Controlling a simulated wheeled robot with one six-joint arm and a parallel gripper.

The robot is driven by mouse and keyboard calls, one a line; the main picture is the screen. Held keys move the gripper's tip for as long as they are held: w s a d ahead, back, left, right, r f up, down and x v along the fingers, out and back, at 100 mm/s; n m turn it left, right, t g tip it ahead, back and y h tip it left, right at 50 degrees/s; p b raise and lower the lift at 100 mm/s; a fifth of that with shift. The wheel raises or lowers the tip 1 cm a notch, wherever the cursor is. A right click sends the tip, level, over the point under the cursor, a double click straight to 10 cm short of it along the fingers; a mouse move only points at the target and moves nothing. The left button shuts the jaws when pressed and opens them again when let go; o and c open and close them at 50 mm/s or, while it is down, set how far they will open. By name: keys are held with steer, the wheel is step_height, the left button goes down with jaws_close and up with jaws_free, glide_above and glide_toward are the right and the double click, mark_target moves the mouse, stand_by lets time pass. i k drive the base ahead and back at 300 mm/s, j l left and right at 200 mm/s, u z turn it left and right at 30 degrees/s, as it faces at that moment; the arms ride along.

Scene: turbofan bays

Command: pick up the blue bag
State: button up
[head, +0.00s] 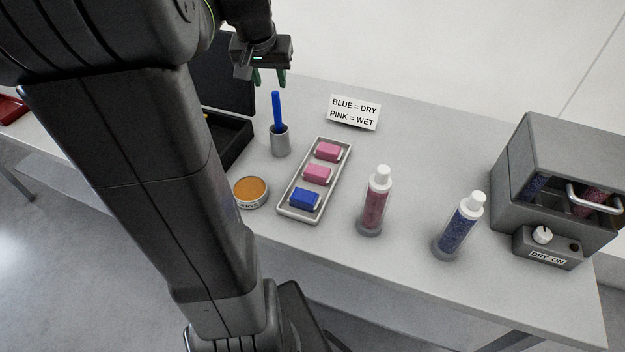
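The blue bag (304,199) is a small block-like bag with a pale strip at its right side. It lies in the near end of a grey tray (288,209) on the table, with two pink bags (317,174) behind it in a row. My gripper (269,78) is at the top of the head view, pointing down. Its two green-tipped fingers are apart with nothing visible between them. In the picture it is well above the blue bag, near a blue-handled tool (276,110) standing in a grey cup (280,141).
A round orange-topped tin (250,190) sits left of the tray. A pink-filled bottle (375,203) and a blue-filled bottle (458,229) stand right of it. A sign (354,112) reads BLUE = DRY, PINK = WET. A grey cabinet (566,155) is at right; an open black case (228,75) is at left.

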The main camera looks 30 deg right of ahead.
mark_target(299, 198)
steer(key=j+z, duration=0.35)
steer(key=k+j+z, duration=0.15)
steer(key=z, duration=0.2)
steer(key=k+j+z, duration=0.15)
steer(key=z, duration=0.2)
steer(key=j, duration=0.1)
